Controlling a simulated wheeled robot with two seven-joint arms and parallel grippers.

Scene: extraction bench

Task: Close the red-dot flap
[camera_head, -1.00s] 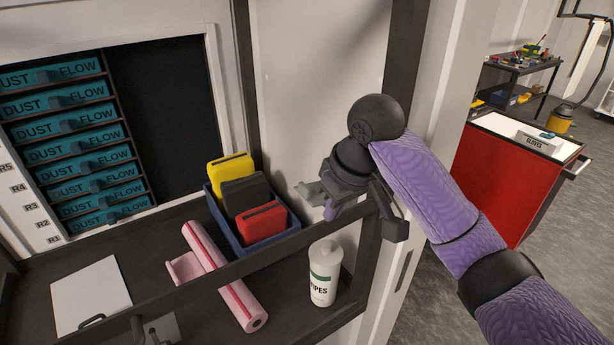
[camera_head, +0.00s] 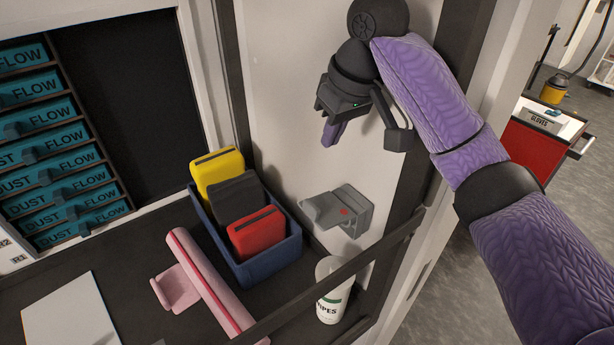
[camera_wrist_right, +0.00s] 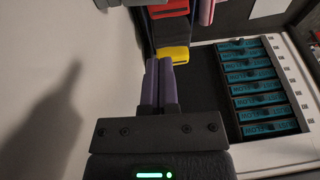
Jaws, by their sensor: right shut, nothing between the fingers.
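The red-dot flap (camera_head: 344,211) is a small grey fitting on the pale side wall, with a red dot on its front. A grey lip juts out from it to the left; I cannot tell surely how far the flap stands open. My right gripper (camera_head: 329,136) is above the flap and apart from it, with its purple fingers pointing down. In the right wrist view the two fingers (camera_wrist_right: 158,72) are pressed together with nothing between them. A grey edge at the top of that view may be the fitting. My left gripper is not in view.
A blue bin (camera_head: 268,262) with yellow, black and red packs stands left of the flap. A wipes bottle (camera_head: 333,302) stands below it, behind a dark rail (camera_head: 370,262). Teal drawers (camera_head: 60,150) are at left.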

